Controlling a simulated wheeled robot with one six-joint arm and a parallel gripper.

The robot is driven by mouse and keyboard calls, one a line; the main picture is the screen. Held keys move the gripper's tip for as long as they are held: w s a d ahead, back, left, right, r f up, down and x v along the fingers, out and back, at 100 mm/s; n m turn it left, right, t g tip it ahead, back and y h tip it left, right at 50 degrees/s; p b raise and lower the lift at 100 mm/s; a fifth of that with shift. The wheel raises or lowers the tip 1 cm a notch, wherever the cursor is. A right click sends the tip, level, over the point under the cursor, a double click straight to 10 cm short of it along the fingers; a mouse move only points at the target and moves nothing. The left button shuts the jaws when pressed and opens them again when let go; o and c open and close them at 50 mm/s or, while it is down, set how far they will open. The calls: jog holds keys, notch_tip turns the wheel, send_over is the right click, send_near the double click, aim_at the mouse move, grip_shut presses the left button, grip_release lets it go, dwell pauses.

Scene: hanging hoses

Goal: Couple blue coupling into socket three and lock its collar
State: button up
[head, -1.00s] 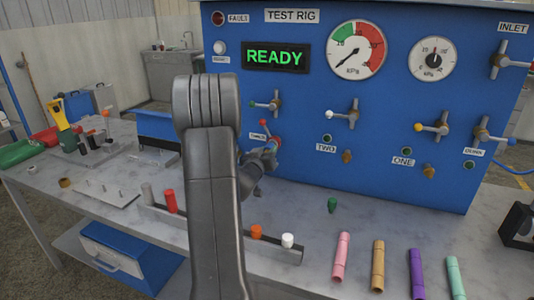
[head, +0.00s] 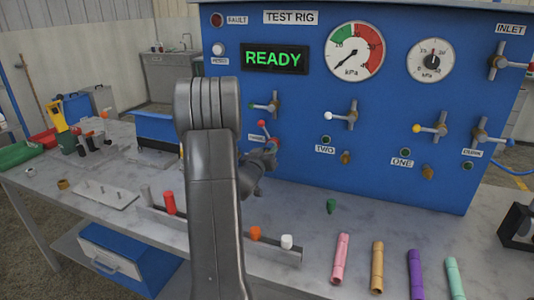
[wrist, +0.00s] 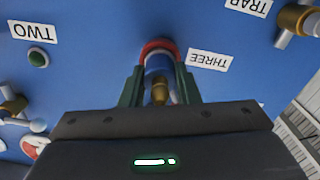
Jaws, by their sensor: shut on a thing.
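The blue coupling (wrist: 157,62) is between the two dark fingers of my gripper (wrist: 158,76), which is shut on it. Its far end is up against a red ring at socket three (wrist: 158,44), beside the THREE label. A brass part shows between the fingers, nearer the wrist. I cannot tell how deep the coupling sits or whether the collar is turned. In the head view my gripper (head: 268,153) is at the blue panel, and my arm hides most of the coupling and socket.
The panel (head: 300,110) has sockets TWO (head: 346,157) and ONE (head: 428,172), with lever valves above. A green plug (head: 331,206) stands on the bench. Several coloured cylinders lie at the front right. A rail with orange and white caps (head: 270,245) is in front.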

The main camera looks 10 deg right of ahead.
jog(key=shift+w+r, duration=0.1)
jog(key=o, duration=1.1)
jog(key=b+v, duration=0.1)
jog(key=v, duration=1.2)
jog(key=shift+s+a+b, duration=0.25)
jog(key=shift+s+b, duration=0.05)
jog(key=shift+b, duration=0.05)
jog(key=p+x, duration=0.1)
jog(key=x, duration=1.3)
jog(key=shift+p, duration=0.35)
jog(key=shift+s, duration=0.15)
jog(key=shift+a, duration=0.1)
